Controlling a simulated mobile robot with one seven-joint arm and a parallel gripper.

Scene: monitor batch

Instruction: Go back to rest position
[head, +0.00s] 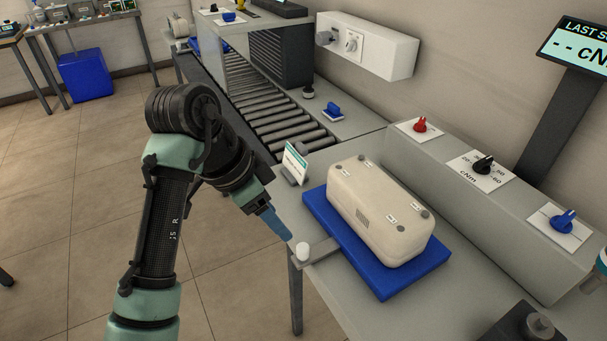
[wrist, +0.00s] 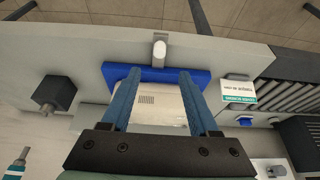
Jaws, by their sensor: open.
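My gripper (head: 274,222) is at the end of my arm, in the air by the near left edge of the table. Its two blue fingers show apart in the wrist view (wrist: 154,74), with nothing held between them. A cream box-shaped monitor (head: 378,212) lies on a blue mat (head: 330,236), right of my gripper in the head view. In the wrist view the monitor (wrist: 155,104) shows beyond and between the fingers. A grey bracket with a white round knob (head: 303,252) sits at the table edge by the mat, close to my gripper.
A small sign (head: 295,163) stands behind the mat. A roller conveyor (head: 275,112) runs to the back. A grey console with red (head: 420,125), black (head: 483,164) and blue (head: 564,221) knobs lies along the wall. A dark block (head: 527,328) is at front right. Open floor is left.

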